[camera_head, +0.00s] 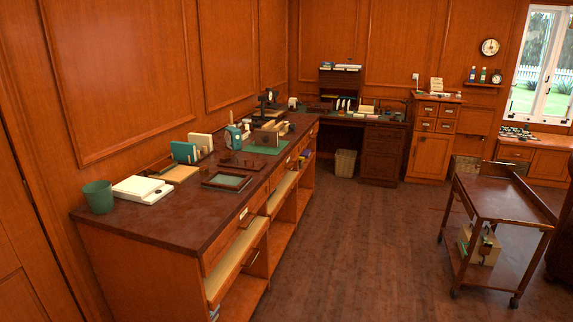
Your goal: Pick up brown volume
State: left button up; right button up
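I cannot clearly make out which item is the brown volume. On the long dark-topped counter (150,232), a tan flat item (177,175) lies near the wall. A green upright book (184,152) and a cream upright book (203,141) stand behind it. A brown box-like item (264,139) stands farther back, near the green mat (258,148). These are small, and I cannot tell whether any of them is a book with a brown cover. Neither of my grippers is in view.
A green bin (98,197) and a white stack (142,189) stand at the counter's near end. A dark tray (227,181) lies near its front edge. A wheeled cart (497,204) with a box (480,246) on its lower shelf stands right. The wooden floor between is clear.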

aim_at(263, 137)
jog(key=i+l+z, duration=0.2)
jog(key=i+z, duration=0.15)
jog(key=i, duration=0.6)
jog(key=i+z, duration=0.35)
jog(key=i, duration=0.65)
